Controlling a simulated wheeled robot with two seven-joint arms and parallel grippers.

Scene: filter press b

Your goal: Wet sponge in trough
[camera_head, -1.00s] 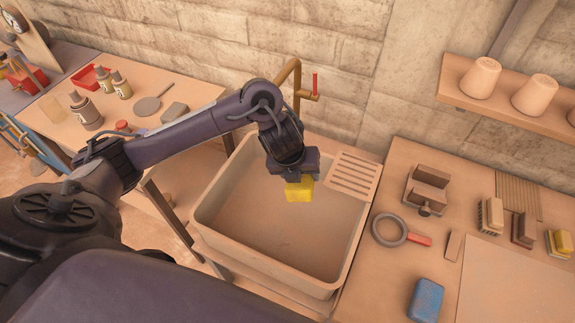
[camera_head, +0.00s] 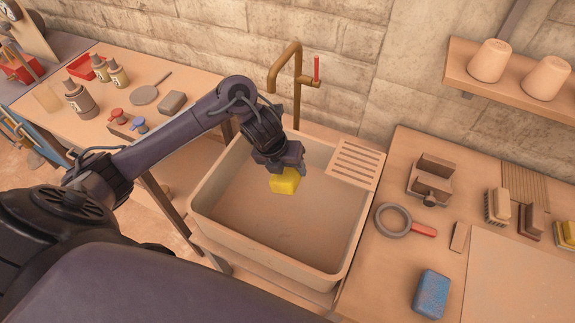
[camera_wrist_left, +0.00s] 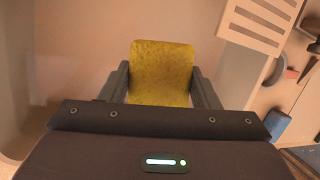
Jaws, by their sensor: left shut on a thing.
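A yellow sponge (camera_head: 284,182) is held in my left gripper (camera_head: 281,169), which is shut on it. The left wrist view shows the sponge (camera_wrist_left: 161,72) between the two fingers. The gripper and sponge hang over the inside of the beige trough (camera_head: 274,259), clear of its floor as far as I can tell. I cannot see any water in the trough. My right gripper is not in view.
A brass tap (camera_head: 297,76) with a red lever stands behind the trough. A slatted drainboard (camera_head: 354,163) covers its back right corner. A blue sponge (camera_head: 431,293), a magnifier-like ring (camera_head: 393,220) and brushes lie on the right table. Bottles stand on the left table.

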